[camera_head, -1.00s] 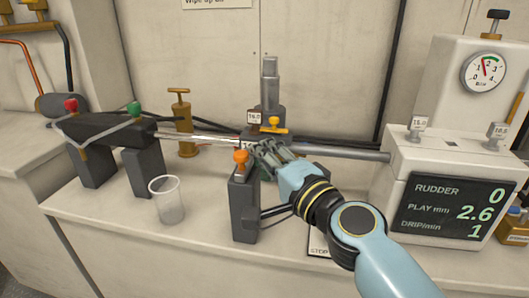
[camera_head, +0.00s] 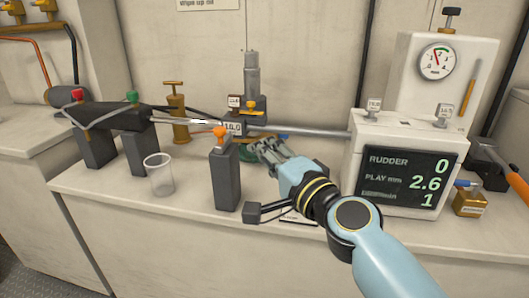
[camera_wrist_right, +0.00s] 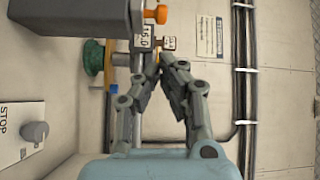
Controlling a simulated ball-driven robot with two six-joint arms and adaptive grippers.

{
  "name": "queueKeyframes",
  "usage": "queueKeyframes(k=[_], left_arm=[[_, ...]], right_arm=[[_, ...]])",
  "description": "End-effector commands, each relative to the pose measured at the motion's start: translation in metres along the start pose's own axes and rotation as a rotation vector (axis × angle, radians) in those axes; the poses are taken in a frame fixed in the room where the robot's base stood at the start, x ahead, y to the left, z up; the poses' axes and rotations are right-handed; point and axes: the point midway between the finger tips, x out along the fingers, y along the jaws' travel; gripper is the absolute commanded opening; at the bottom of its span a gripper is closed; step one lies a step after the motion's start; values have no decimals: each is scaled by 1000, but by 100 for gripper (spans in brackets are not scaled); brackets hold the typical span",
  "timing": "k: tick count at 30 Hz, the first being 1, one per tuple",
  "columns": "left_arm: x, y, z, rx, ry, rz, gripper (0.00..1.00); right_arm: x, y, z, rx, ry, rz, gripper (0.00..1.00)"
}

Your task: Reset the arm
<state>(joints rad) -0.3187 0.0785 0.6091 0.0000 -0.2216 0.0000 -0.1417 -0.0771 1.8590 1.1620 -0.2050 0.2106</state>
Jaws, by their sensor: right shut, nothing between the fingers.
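My right arm, pale blue with a dark wrist, comes in from the lower right. Its grey gripper (camera_head: 264,148) is shut with nothing in it. It is just right of the dark block (camera_head: 225,181) with an orange knob, in front of the metal shaft. In the right wrist view the fingertips (camera_wrist_right: 168,61) meet near the tag (camera_wrist_right: 147,40) and the orange knob (camera_wrist_right: 156,14). I cannot tell whether they touch anything. My left gripper is not in view.
An empty clear cup (camera_head: 160,176) stands near the bench's front edge. A display box (camera_head: 405,178) is on the right, close to my arm. A black foot or lever end (camera_head: 252,213) lies below the gripper.

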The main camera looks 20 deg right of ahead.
Motion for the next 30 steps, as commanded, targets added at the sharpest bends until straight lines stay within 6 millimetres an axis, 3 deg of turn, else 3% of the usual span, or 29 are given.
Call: queueKeyframes(k=[9, 13, 16, 20, 23, 26, 30], left_arm=[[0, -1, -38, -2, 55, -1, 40], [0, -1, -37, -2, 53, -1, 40], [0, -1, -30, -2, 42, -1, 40], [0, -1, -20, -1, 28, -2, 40], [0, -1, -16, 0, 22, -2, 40], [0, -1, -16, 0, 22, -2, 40], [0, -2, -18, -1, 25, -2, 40]], right_arm=[[0, 0, 0, 0, 0, 0, 0], [-2, 3, 0, -1, -1, 7, 0], [-10, 29, 2, -10, -13, 56, 0], [-32, 107, 12, -81, -49, 214, 0], [-64, 184, 20, -183, -100, 376, 0], [-108, 257, 28, -298, -169, 534, 0], [-186, 346, 35, -463, -296, 741, 0]])
